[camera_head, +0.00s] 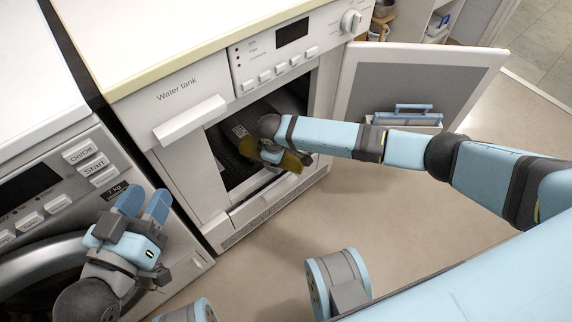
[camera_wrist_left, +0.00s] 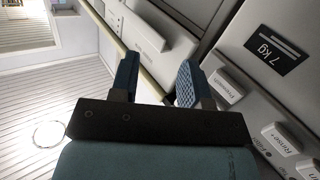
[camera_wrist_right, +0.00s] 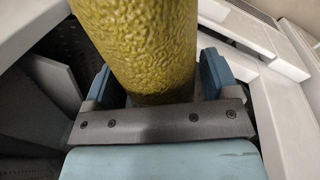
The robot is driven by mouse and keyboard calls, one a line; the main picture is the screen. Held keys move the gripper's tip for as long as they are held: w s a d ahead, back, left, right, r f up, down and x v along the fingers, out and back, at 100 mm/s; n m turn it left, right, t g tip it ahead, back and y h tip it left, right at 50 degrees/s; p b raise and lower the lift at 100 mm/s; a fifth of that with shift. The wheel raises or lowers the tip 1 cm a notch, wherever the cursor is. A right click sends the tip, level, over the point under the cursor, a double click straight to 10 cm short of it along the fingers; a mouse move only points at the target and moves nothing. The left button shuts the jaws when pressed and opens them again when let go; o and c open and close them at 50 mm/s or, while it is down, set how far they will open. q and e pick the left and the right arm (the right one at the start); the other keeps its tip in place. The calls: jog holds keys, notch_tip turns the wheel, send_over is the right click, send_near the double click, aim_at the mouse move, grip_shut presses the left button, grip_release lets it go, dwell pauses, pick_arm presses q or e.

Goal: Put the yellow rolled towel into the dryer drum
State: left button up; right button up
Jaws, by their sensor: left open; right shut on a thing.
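The yellow rolled towel (camera_head: 284,160) is at the dryer's opening in the head view, partly hidden by my right wrist. It fills the upper middle of the right wrist view (camera_wrist_right: 145,45), between the two fingers. My right gripper (camera_wrist_right: 155,80) is shut on it. The dryer drum (camera_head: 240,135) is the dark cavity behind the opening; its perforated inside shows in part. My left gripper (camera_head: 142,202) is open and empty in front of the washing machine at the left. Its blue fingers also show apart in the left wrist view (camera_wrist_left: 157,82).
The dryer door (camera_head: 420,75) stands open to the right of the opening. The water tank handle (camera_head: 190,120) sticks out above left of it. A washing machine (camera_head: 60,190) stands at the left. The floor (camera_head: 250,260) in front is mostly clear.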

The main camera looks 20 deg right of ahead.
aim_at(93, 164)
jog(key=w+a+b, duration=0.1)
jog(key=w, duration=0.3)
jog(key=w+a+b, duration=0.2)
jog(key=w, duration=0.2)
jog(key=w+a+b, duration=0.1)
jog(key=w+a, duration=0.1)
jog(key=w, duration=0.3)
jog(key=shift+w+b, duration=0.1)
jog(key=shift+b, duration=0.3)
pick_arm(q)
jog(key=shift+w+a+r+m+t+h, duration=0.2)
jog(key=shift+w+a+m+t, duration=0.3)
jog(key=shift+m, duration=0.35)
jog(key=shift+w+a+r+m+t+h, duration=0.1)
jog(key=shift+w+a+m+t+h, duration=0.2)
jog(key=shift+w+m, duration=0.45)
pick_arm(e)
jog(key=shift+w+a, duration=0.2)
jog(key=shift+w, duration=0.65)
pick_arm(q)
jog(key=shift+s, duration=0.15)
pick_arm(e)
jog(key=o, duration=1)
jog(key=shift+c, duration=0.2)
pick_arm(q)
jog(key=shift+r, duration=0.1)
